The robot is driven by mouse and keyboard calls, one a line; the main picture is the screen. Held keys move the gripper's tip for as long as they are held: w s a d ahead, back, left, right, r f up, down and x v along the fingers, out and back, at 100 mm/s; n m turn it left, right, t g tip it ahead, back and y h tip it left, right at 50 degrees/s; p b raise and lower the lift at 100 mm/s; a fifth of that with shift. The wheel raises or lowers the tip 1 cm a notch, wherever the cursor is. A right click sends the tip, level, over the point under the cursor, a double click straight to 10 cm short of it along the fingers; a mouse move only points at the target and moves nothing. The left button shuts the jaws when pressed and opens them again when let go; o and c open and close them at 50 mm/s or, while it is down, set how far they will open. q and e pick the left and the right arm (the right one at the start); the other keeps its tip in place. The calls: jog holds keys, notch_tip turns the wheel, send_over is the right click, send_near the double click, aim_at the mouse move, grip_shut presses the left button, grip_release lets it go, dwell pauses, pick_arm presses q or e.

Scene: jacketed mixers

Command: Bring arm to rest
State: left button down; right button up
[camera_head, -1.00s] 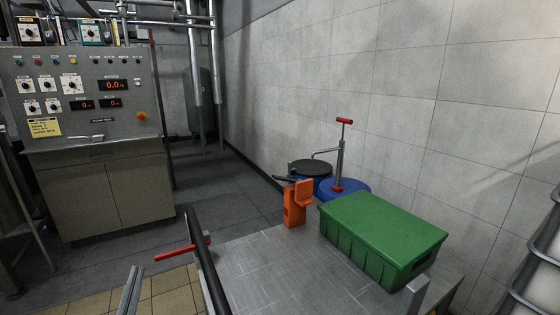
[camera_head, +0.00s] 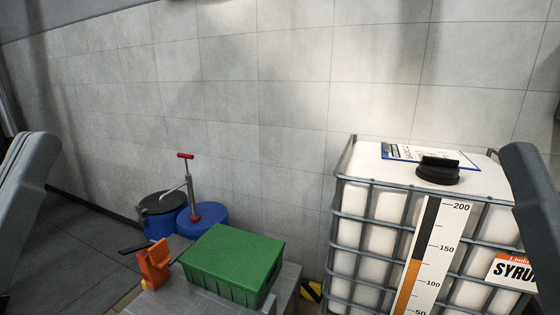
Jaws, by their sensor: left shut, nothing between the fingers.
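My left arm (camera_head: 25,195) comes in at the left edge as a smooth grey shape. Its gripper is shut and holds nothing; its separate fingers cannot be made out against the frame's edge. My right arm (camera_head: 535,205) shows as a similar grey shape at the right edge, in front of the white caged tank (camera_head: 385,205). The right gripper's fingers are outside the view. Neither arm is visibly touching anything.
A cart (camera_head: 190,303) holds a green crate (camera_head: 228,262) and an orange tool (camera_head: 155,262) at lower left. Behind them stand a blue drum (camera_head: 204,222) with a red-handled pump (camera_head: 188,180) and a black-lidded drum (camera_head: 162,203). A clipboard (camera_head: 420,155) and a black cap (camera_head: 438,174) are on the tank.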

notch_tip(320, 180, up, 36)
jog(key=p, duration=3.3)
